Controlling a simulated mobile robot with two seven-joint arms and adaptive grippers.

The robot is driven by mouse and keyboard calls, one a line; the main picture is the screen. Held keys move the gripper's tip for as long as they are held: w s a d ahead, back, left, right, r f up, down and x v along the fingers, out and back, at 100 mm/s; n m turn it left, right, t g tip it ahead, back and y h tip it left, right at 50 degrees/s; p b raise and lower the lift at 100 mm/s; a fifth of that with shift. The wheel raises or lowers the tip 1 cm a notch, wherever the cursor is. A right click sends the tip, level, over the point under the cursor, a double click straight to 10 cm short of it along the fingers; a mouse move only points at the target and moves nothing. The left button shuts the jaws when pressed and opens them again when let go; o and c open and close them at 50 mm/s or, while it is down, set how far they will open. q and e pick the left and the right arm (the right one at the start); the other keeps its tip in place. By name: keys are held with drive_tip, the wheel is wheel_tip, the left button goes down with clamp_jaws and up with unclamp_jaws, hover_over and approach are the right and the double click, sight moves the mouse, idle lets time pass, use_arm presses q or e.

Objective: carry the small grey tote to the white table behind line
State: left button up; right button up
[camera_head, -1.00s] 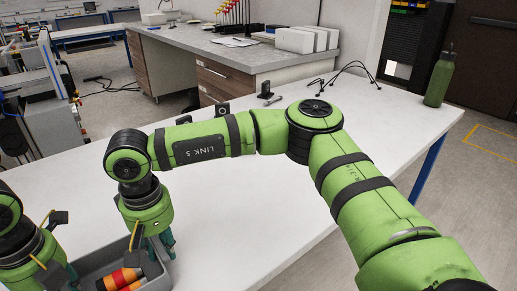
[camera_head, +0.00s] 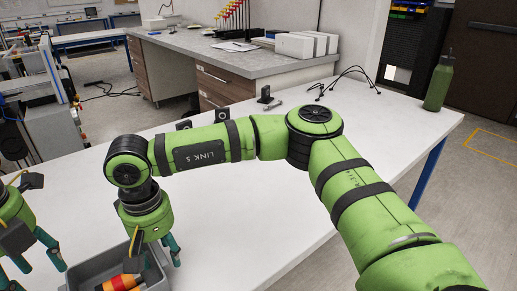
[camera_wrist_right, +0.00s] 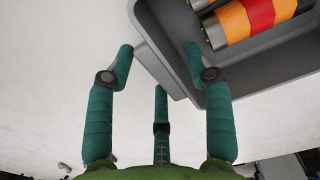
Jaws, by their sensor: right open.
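The small grey tote (camera_head: 90,266) stands on the white table at the lower left of the head view, partly cut off.
The white table (camera_head: 260,220) is largely bare. A green bottle (camera_head: 438,84) stands at its far right corner, with black cables (camera_head: 345,78) and small parts near the back edge. A grey-topped cabinet (camera_head: 225,52) stands behind.

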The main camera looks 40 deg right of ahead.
drive_tip(key=shift+r, duration=0.15)
use_arm(q)
wheel_tip(320, 180, up, 2)
drive_tip(key=shift+r, duration=0.25)
use_arm(e)
wheel_tip(320, 180, up, 12)
drive_tip(key=shift+f, duration=0.2)
idle(0.4)
